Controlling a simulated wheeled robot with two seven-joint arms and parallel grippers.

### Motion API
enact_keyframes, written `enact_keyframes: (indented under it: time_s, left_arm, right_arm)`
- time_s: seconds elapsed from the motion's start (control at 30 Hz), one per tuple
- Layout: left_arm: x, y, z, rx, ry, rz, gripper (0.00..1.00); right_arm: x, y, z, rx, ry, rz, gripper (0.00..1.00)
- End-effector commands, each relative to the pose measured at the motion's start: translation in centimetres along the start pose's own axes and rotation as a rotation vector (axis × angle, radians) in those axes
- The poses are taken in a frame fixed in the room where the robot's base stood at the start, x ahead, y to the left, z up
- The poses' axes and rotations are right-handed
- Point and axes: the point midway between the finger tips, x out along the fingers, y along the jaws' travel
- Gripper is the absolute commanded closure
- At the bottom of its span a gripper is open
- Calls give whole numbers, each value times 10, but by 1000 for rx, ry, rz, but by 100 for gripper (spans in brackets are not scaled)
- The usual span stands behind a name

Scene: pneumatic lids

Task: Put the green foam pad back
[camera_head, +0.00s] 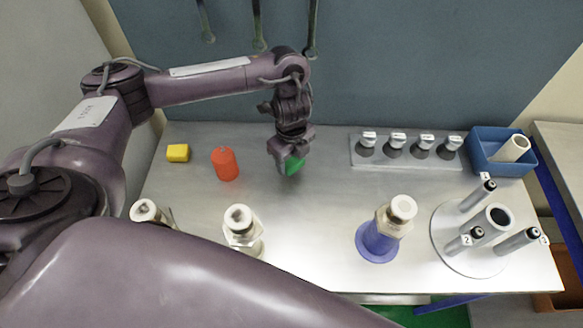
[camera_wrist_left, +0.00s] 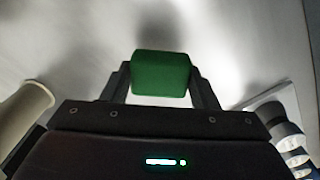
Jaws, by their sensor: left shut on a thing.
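My left gripper (camera_head: 291,160) is shut on the green foam pad (camera_head: 294,165), toward the back middle of the metal table. In the left wrist view the pad (camera_wrist_left: 161,74) is a green block with rounded edges between the two dark fingers of the gripper (camera_wrist_left: 161,85). The pad is partly hidden by the gripper in the head view. The table surface below it looks bare, and I cannot tell how high above it the pad is. My right gripper does not show.
A red-orange bottle (camera_head: 225,164) and a yellow block (camera_head: 178,153) stand left of the gripper. A rack of several knobs (camera_head: 363,163), a blue bin (camera_head: 479,163) and a round stand of cylinders (camera_head: 446,256) are to the right. Metal fittings (camera_head: 240,226) stand in front.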

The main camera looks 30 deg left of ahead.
Motion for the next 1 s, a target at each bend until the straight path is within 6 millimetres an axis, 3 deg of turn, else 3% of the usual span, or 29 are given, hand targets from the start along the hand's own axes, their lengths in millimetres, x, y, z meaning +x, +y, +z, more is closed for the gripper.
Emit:
enact_keyframes:
  time_s: [0.2, 0.67, 0.7, 0.8, 0.87, 1.0]
  left_arm:
    - [34, 1, -1, -1, 3, 4, 64]
    - [40, 0, 0, 0, 0, 1, 64]
    - [40, 0, 0, 0, 0, 1, 44]
    - [40, 0, 0, 0, 0, 1, 30]
    - [40, 0, 0, 0, 0, 1, 24]
    - [39, 0, 0, 0, 1, 1, 24]
  right_arm:
    - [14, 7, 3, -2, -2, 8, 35]
    - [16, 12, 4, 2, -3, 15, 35]
    - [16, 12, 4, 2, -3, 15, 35]
    - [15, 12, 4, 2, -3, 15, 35]
    - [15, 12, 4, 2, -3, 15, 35]
    - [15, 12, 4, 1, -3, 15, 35]
